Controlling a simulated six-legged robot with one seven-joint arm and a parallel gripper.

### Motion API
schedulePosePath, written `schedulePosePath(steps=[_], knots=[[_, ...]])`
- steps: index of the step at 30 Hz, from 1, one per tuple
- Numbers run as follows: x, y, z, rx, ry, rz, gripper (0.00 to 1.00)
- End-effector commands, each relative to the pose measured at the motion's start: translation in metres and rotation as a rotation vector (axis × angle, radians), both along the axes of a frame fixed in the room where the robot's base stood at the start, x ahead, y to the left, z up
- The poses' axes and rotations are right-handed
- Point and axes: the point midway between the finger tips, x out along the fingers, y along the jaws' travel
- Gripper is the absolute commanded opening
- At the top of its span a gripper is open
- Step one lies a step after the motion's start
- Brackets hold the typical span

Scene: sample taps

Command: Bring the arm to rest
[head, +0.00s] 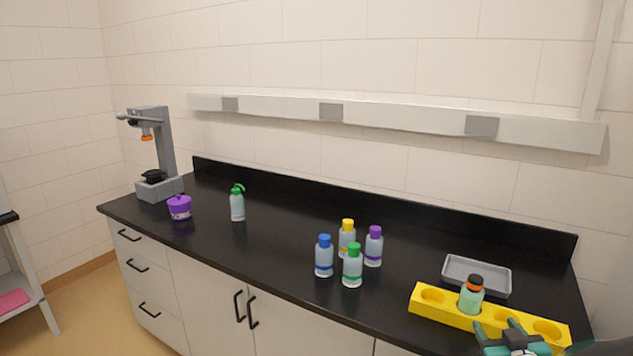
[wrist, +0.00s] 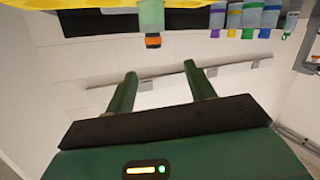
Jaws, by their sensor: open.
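My gripper (head: 506,332) shows at the bottom right of the head view, in front of the yellow rack. In the wrist view its two green fingers (wrist: 160,70) stand apart with nothing between them. That view is upside down. A pale green bottle with an orange and black cap (head: 471,296) stands upright in the yellow rack (head: 427,303). It also shows in the wrist view (wrist: 151,18), beyond the fingertips and apart from them. The rack's part behind my gripper is hidden.
Bottles with blue (head: 324,258), green (head: 352,268), yellow (head: 347,240) and purple (head: 373,248) caps stand mid-counter. A grey tray (head: 476,262) lies behind the rack. A spray bottle (head: 237,205), purple pot (head: 179,208) and grey press-like stand (head: 165,150) are left. The black counter (head: 285,225) between is clear.

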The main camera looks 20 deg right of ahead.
Motion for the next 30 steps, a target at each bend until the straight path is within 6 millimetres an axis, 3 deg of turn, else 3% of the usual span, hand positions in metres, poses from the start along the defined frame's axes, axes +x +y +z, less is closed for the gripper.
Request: schedulePosePath(steps=[6, 14, 20, 24, 27, 30], knots=[[0.039, 0.046, 0.025, -0.006, 0.153, -0.041, 0.54], [0.051, 0.14, 0.044, 0.09, 0.344, -0.03, 0.54], [0.03, 0.234, 0.049, 0.209, 0.52, 0.076, 0.54], [-0.002, 0.301, 0.051, 0.287, 0.66, 0.198, 0.54], [-0.024, 0.334, 0.052, 0.323, 0.741, 0.275, 0.54], [-0.034, 0.346, 0.052, 0.336, 0.776, 0.306, 0.54]])
